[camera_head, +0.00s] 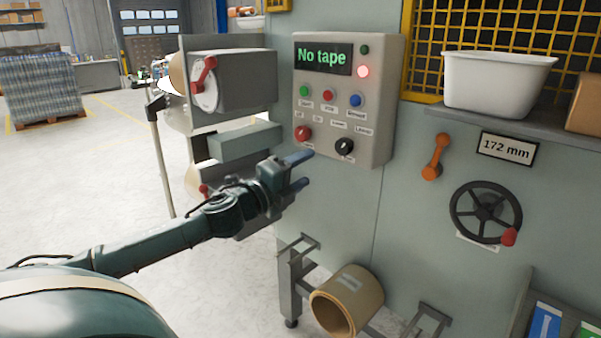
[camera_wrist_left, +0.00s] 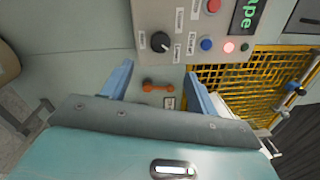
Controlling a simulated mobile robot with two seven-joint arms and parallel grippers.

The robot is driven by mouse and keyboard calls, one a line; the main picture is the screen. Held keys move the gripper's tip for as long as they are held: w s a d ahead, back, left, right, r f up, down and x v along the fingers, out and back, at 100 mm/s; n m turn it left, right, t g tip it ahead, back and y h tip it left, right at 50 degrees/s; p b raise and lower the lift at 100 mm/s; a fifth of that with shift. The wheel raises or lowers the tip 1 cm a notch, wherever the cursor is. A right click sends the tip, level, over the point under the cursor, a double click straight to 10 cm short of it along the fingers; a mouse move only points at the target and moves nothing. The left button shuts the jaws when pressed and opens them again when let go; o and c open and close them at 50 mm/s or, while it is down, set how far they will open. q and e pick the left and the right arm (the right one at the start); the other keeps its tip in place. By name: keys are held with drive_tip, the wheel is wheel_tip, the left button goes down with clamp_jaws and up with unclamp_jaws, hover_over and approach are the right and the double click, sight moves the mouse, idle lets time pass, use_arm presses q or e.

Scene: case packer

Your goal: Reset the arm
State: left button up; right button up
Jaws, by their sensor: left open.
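My left gripper (camera_head: 300,171) reaches in from the left in the head view. Its two blue fingers are apart and nothing is between them. It is in front of the machine, just below the control panel (camera_head: 377,110), and appears apart from it. The panel display (camera_head: 322,58) reads "No tape" in green, and a red light (camera_head: 363,71) glows beside it. In the left wrist view the open fingers (camera_wrist_left: 158,82) frame an orange lever (camera_wrist_left: 157,87), with the black knob (camera_wrist_left: 160,42) of the panel above. My right gripper is not in view.
A grey tape unit (camera_head: 235,80) with a red lever sticks out left of the panel. A handwheel (camera_head: 486,212), an orange lever (camera_head: 435,157) and a white bin (camera_head: 497,82) on a shelf are to the right. A brown roll (camera_head: 346,302) sits low. Open floor lies left.

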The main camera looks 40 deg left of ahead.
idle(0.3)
use_arm(q)
drive_tip(key=s+d+f+n+g+p, duration=0.15)
drive_tip(key=s+d+f+n, duration=0.25)
drive_tip(key=f, duration=0.7)
drive_tip(key=s+d+f+n+g, duration=0.3)
drive_tip(key=s+d+f+n, duration=0.15)
drive_tip(key=f, duration=0.65)
drive_tip(key=s+d+f+n+g+h, duration=0.1)
drive_tip(key=s+d+f+n+g, duration=0.1)
drive_tip(key=s+d+f+n, duration=0.3)
drive_tip(key=s+d+f+n+g+h, duration=0.1)
drive_tip(key=s+d+f+n, duration=0.4)
drive_tip(key=d, duration=0.8)
drive_tip(key=s+f+g, duration=0.1)
drive_tip(key=s+f, duration=0.1)
drive_tip(key=s, duration=0.2)
drive_tip(key=shift+d+p, duration=0.25)
drive_tip(key=shift+p, duration=0.05)
drive_tip(key=shift+c, duration=0.6)
